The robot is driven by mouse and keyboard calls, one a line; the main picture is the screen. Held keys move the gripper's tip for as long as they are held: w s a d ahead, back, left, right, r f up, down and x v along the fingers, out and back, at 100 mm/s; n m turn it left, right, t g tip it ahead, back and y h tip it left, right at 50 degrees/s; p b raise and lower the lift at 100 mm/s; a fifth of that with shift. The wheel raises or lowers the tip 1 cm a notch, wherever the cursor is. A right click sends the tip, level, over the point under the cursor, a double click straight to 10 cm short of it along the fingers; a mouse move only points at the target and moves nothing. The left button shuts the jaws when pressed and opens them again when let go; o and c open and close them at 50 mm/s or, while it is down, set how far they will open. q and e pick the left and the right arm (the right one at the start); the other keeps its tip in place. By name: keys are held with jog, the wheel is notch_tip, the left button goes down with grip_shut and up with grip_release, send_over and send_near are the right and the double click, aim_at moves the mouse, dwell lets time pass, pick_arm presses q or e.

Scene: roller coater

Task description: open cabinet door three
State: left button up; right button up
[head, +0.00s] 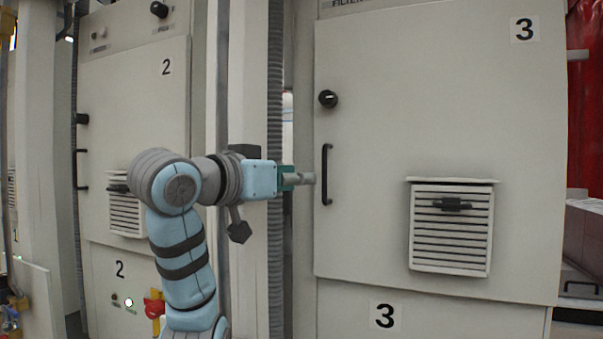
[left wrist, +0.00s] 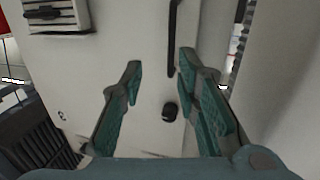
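Cabinet door three (head: 400,130) is a large cream panel marked with a black 3, and it looks shut. A vertical black bar handle (head: 326,175) is at its left edge, below a round black knob (head: 328,98). My left gripper (head: 305,178) points at the handle from the left, level with it and seemingly just short of it. In the left wrist view its fingers (left wrist: 161,65) are open and empty. There the handle (left wrist: 173,40) lies ahead, between the fingertips and nearer the right one; the knob (left wrist: 170,111) shows between the fingers. My right gripper is not in view.
A louvred vent (head: 451,235) with a small black latch protrudes from the door's lower right. A lower panel marked 3 (head: 355,312) is underneath. A corrugated grey hose (head: 275,100) runs down left of the door. Cabinet door two (head: 135,110) is farther left.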

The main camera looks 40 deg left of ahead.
aim_at(323, 169)
pick_arm(q)
jog(key=shift+y, duration=0.5)
jog(key=w+a+p, duration=0.1)
jog(key=w, duration=0.3)
jog(key=w+a+p, duration=0.1)
jog(key=w+p, duration=0.1)
jog(key=w, duration=0.2)
jog(key=w+a+r+p, duration=0.1)
jog(key=w, duration=0.3)
jog(key=shift+w+a+r+p, duration=0.1)
jog(key=shift+w+a+p, duration=0.05)
jog(key=shift+w+p, duration=0.2)
grip_shut()
